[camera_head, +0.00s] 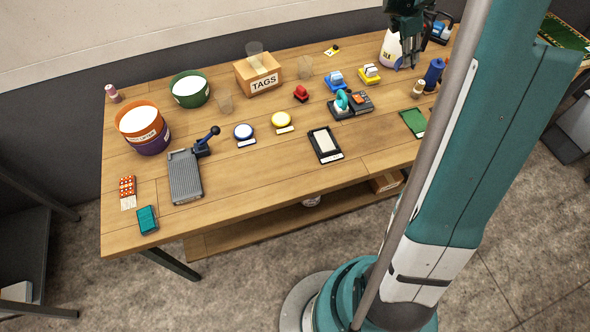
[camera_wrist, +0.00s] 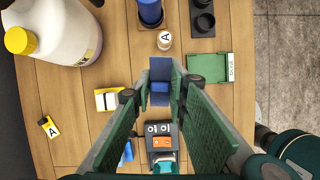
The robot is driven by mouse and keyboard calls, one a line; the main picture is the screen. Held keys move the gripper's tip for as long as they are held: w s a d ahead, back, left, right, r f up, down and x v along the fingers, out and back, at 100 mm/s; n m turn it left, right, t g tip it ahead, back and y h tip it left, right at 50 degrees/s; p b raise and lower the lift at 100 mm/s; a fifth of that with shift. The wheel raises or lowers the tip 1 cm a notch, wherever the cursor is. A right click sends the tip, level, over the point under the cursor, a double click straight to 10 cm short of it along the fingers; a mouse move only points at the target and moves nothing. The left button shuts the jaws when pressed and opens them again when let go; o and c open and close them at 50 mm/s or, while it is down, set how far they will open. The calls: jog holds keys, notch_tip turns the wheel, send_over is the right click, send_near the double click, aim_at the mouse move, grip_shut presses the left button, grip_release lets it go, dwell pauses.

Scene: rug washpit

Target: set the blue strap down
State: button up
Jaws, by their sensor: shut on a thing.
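The blue strap (camera_wrist: 160,72) shows in the wrist view as a dark blue folded piece between the tips of my gripper (camera_wrist: 160,90). My gripper is shut on it, with its green fingers on either side. In the head view my gripper (camera_head: 405,64) hangs over the far right part of the table, in front of the white jug (camera_head: 390,48). I cannot make out the strap clearly there. In the wrist view the table (camera_wrist: 75,130) shows around the strap, which appears held above it.
The jug with a yellow cap (camera_wrist: 18,40) stands left. A grey device (camera_wrist: 160,135) lies below my fingers.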

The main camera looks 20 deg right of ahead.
jog(key=s+a, duration=0.3)
jog(key=a, duration=1)
jog(key=s+a, duration=0.4)
jog(key=a, duration=1)
jog(key=s+a, duration=0.3)
jog(key=a, duration=1)
jog(key=s+a+n+b, duration=0.1)
jog(key=s+a, duration=0.9)
notch_tip(320, 180, down, 5)
jog(key=shift+f+b, duration=0.65)
jog(key=shift+f, duration=2.3)
jog(key=shift+f, duration=0.1)
jog(key=shift+f+b, duration=0.4)
jog(key=shift+f, duration=1.55)
